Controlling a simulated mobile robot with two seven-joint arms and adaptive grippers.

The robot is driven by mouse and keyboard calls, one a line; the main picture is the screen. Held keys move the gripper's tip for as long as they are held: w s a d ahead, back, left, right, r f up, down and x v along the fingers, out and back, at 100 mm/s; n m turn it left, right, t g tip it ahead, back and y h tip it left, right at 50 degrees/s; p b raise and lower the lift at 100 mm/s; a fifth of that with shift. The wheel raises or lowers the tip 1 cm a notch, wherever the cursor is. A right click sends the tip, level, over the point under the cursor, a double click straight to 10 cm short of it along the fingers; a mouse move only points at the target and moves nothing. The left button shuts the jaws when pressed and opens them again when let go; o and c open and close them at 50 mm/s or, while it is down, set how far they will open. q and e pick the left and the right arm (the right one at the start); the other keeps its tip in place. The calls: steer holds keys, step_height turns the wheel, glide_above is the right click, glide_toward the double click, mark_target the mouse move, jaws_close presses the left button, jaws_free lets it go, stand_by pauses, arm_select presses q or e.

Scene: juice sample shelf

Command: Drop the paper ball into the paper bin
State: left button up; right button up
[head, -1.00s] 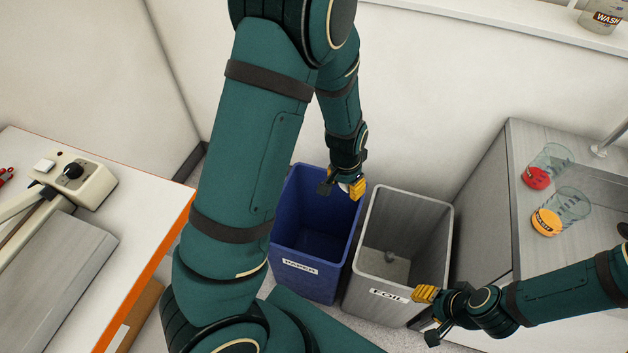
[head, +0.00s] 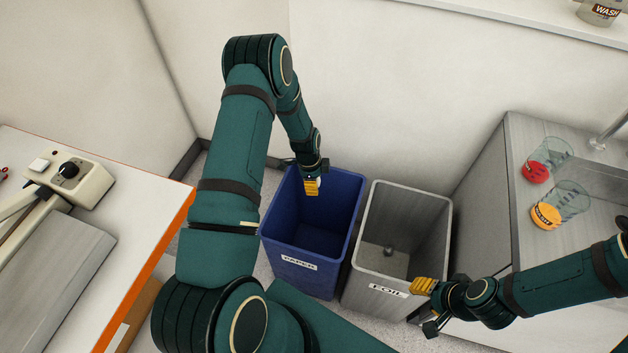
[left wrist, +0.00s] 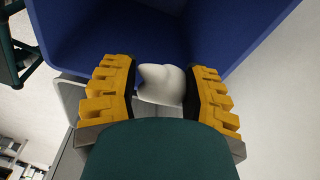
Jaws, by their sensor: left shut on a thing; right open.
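The blue bin (head: 300,265) labelled PAPER stands on the floor in the middle of the head view; its inside looks empty. My left gripper (head: 312,185) is over the back part of its opening, pointing down. In the left wrist view my left gripper (left wrist: 165,88) is shut on the white paper ball (left wrist: 161,84), with the blue bin (left wrist: 105,40) beyond it. In the head view the ball is mostly hidden by the fingers. My right gripper (head: 428,307) is open and empty at the front right of the grey bin.
A grey bin (head: 362,270) labelled FOIL stands right beside the blue one, with a small grey lump (head: 389,251) inside. A counter (head: 520,225) with two glasses is at right. An orange-edged table (head: 150,210) with a device (head: 75,180) is at left.

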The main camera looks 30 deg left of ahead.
arm_select(q)
step_height(320, 180, down, 5)
steer(key=shift+r+b, duration=0.1)
steer(key=shift+b, duration=0.95)
steer(key=o, duration=1)
steer(key=shift+c, duration=0.2)
steer(key=shift+r, duration=0.1)
steer(key=r, duration=0.7)
steer(key=a+r, duration=0.1)
steer(key=r, duration=0.2)
steer(key=shift+s+a+r, duration=0.1)
steer(key=shift+s+r, duration=0.15)
steer(key=shift+r, duration=0.65)
